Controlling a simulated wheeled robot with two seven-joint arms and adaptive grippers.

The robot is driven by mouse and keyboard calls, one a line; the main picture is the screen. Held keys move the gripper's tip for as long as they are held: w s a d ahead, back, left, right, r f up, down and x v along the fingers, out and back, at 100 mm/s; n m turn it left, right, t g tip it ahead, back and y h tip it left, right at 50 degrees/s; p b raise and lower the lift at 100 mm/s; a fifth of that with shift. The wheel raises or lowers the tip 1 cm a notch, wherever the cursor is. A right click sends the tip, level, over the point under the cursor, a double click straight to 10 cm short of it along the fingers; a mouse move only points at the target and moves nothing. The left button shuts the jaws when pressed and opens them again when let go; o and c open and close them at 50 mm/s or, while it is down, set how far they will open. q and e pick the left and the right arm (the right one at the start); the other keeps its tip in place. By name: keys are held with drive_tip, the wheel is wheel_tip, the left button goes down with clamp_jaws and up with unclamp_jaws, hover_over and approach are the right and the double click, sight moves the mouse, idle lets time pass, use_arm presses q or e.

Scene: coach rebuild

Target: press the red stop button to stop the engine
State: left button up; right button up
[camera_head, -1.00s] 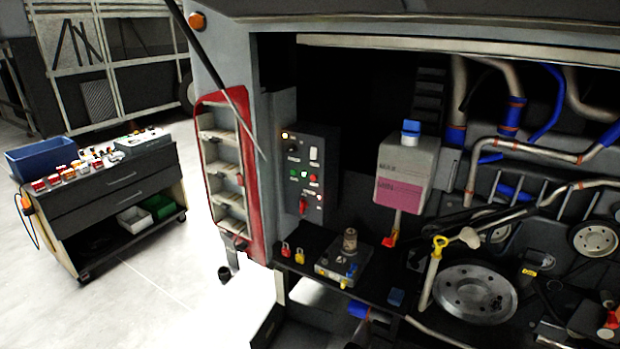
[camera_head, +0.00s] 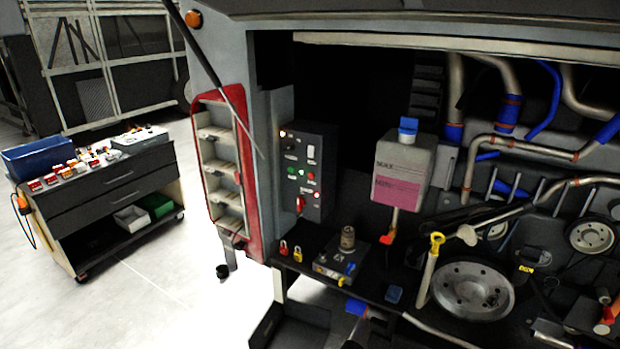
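A dark control panel (camera_head: 320,155) stands upright at the left side of the open engine bay. On its face a small red button (camera_head: 310,176) sits to the right of a green button (camera_head: 292,171). A larger red handle-like part (camera_head: 300,204) is lower on the same panel. The lettering is too small to read, so I cannot tell from labels which red part is the stop button. Neither of my grippers shows in the head view, and nothing covers the panel face.
Right of the panel hang a pink-filled tank (camera_head: 402,172) and several pipes. A shelf below holds a grey box (camera_head: 340,262) and small padlocks (camera_head: 297,254). A red-edged open door (camera_head: 250,180) stands left. A tool cart (camera_head: 115,190) is further left, with clear floor between.

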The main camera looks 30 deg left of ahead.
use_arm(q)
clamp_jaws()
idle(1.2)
